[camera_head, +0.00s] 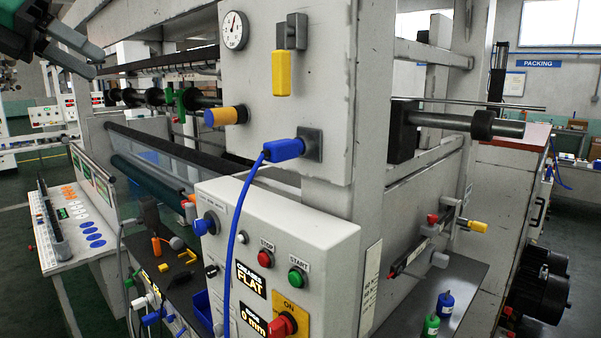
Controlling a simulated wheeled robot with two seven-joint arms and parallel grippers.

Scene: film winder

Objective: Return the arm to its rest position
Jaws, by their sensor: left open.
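My left gripper (82,53) is at the top left of the head view, with two grey fingers apart and nothing between them. Its dark green wrist shows at the upper left corner. It is in the air, left of the film winder (329,100) and apart from it. My right gripper is not in view.
The winder's control box (330,225) has red stop (265,257) and green start (296,278) buttons. A blue cable (240,220) hangs in front of it. The left floor is open.

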